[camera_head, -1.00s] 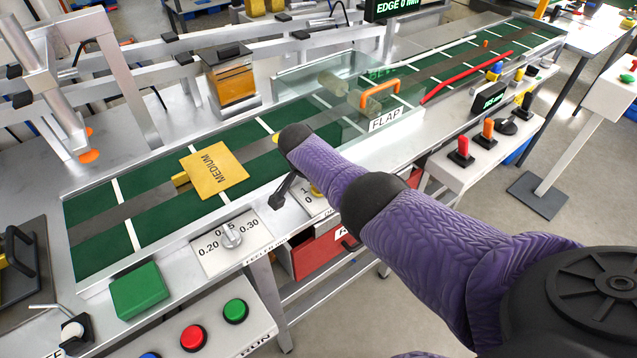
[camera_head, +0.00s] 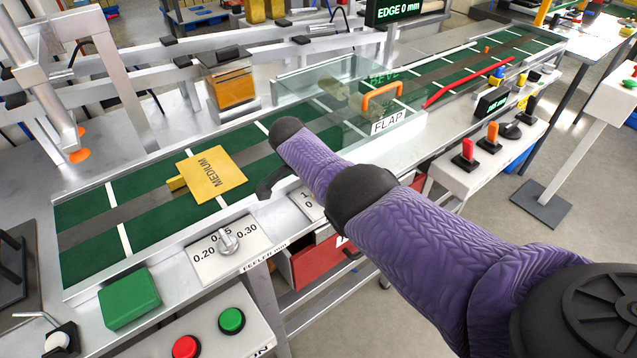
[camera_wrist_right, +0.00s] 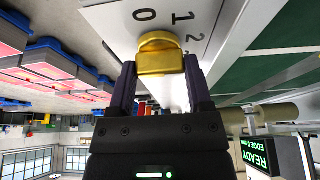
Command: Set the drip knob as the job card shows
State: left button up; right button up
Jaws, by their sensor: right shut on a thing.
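The drip knob is the brass knob (camera_wrist_right: 160,55) in the right wrist view. It stands on a white dial plate (camera_wrist_right: 115,22) with 0, 1 and 2 showing. My right gripper (camera_wrist_right: 160,64) is shut on this knob, one dark finger on each side. Which number the knob points to is not clear. In the head view the dial plate (camera_head: 308,203) shows partly beside my purple right arm, which hides the knob. A yellow card (camera_head: 212,175) reading MEDIUM lies on the green belt. My left gripper is out of view.
A feeler dial (camera_head: 228,241) with a grey knob is left of the drip dial. A green block (camera_head: 129,300) and red and green buttons (camera_head: 231,320) are at the front. A clear guard with an orange handle (camera_head: 381,96) and FLAP label stands beyond my arm.

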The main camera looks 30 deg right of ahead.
jog(key=o, duration=1.3)
jog(key=p+v, duration=0.7)
jog(key=v, duration=0.3)
jog(key=shift+d, duration=0.1)
